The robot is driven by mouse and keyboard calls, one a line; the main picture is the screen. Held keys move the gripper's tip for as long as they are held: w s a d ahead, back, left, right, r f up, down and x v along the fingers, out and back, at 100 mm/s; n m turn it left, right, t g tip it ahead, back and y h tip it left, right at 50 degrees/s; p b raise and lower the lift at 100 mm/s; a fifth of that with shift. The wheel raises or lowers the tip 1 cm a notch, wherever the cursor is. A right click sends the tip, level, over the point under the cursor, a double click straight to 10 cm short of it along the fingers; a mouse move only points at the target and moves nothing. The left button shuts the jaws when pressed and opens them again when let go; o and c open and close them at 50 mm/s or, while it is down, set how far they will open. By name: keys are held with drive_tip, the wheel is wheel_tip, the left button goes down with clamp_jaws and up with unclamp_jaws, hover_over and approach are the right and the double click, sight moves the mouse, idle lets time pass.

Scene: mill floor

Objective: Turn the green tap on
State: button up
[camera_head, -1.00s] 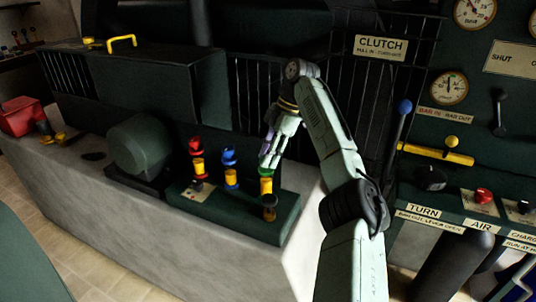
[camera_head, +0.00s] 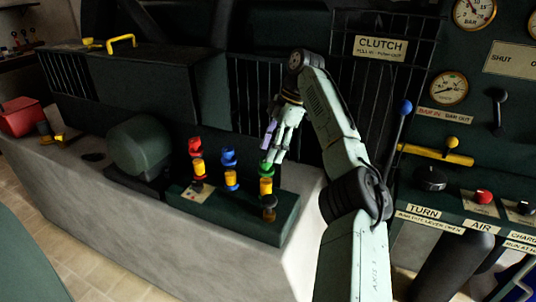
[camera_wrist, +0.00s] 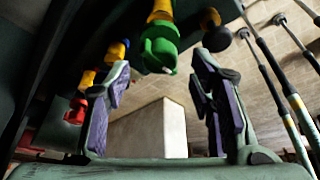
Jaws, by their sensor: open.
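The green tap (camera_head: 266,169) tops an orange-yellow valve body at the right end of a row of taps on a dark green block. My gripper (camera_head: 273,150) hangs over it from the arm, fingers pointing down and partly covering it. In the wrist view, the green tap (camera_wrist: 158,48) lies between the two finger lines, near the tips. My gripper (camera_wrist: 162,72) is open there, purple pads facing each other with a clear gap. I cannot tell whether either finger touches the tap.
A red tap (camera_head: 195,146) and a blue tap (camera_head: 229,156) stand to the left on the same block. A rounded dark green housing (camera_head: 141,145) is farther left. A blue-knobbed lever (camera_head: 405,106) and a control panel stand right of my arm.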

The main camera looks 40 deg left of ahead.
drive_tip(key=shift+v, duration=2.5)
